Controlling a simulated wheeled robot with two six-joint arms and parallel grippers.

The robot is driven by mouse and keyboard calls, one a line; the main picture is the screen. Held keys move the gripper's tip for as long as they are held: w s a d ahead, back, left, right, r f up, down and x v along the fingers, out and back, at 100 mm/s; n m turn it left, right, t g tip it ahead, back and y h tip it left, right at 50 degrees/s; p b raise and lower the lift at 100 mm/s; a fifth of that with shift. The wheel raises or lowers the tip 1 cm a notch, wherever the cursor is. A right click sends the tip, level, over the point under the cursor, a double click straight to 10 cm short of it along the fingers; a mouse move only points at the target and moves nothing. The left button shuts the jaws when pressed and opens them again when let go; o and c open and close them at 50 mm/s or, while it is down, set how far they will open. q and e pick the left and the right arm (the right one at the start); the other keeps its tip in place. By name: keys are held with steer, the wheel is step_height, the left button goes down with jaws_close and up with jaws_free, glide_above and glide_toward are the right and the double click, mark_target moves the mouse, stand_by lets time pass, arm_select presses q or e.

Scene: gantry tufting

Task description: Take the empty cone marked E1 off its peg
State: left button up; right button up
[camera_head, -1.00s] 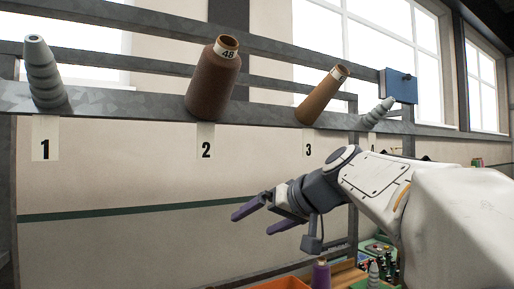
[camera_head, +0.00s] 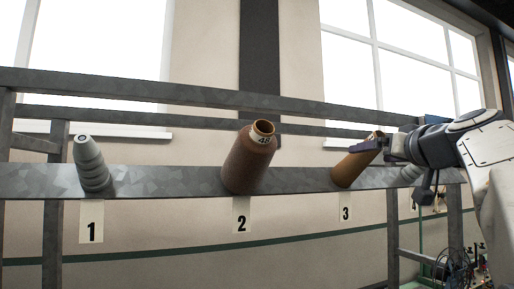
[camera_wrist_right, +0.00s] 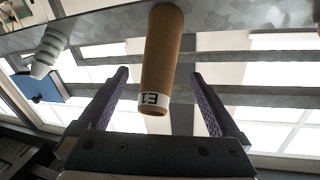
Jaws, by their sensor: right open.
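The empty cone E1 (camera_head: 352,169) is a tan cone tilted on its peg above the label 3. In the right wrist view the cone (camera_wrist_right: 162,52) hangs from the rail with its white E1 band at the free end. My right gripper (camera_head: 368,145) is at the free end of the cone and hides part of it. In the right wrist view its two purple fingers (camera_wrist_right: 163,88) are open, one on each side of the cone with a gap to both. My left gripper is not in view.
A brown cone (camera_head: 250,160) marked 48 sits above label 2. A bare grey ribbed peg (camera_head: 92,165) stands above label 1, and another (camera_wrist_right: 48,50) is beside E1. The grey rail (camera_head: 150,180) carries them. A blue box (camera_wrist_right: 38,86) is near the far peg.

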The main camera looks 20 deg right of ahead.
mark_target(364, 154)
steer(key=w, duration=0.1)
steer(key=w+p, duration=0.2)
steer(key=w, duration=0.1)
steer(key=shift+d+r, duration=0.15)
steer(key=shift+d, duration=0.15)
steer(key=shift+w+d, duration=0.15)
steer(key=shift+w, duration=0.4)
steer(key=shift+f, duration=0.2)
jaws_close()
steer(key=shift+s+r, duration=0.1)
steer(key=shift+s+r, duration=0.35)
steer(key=shift+s, duration=0.05)
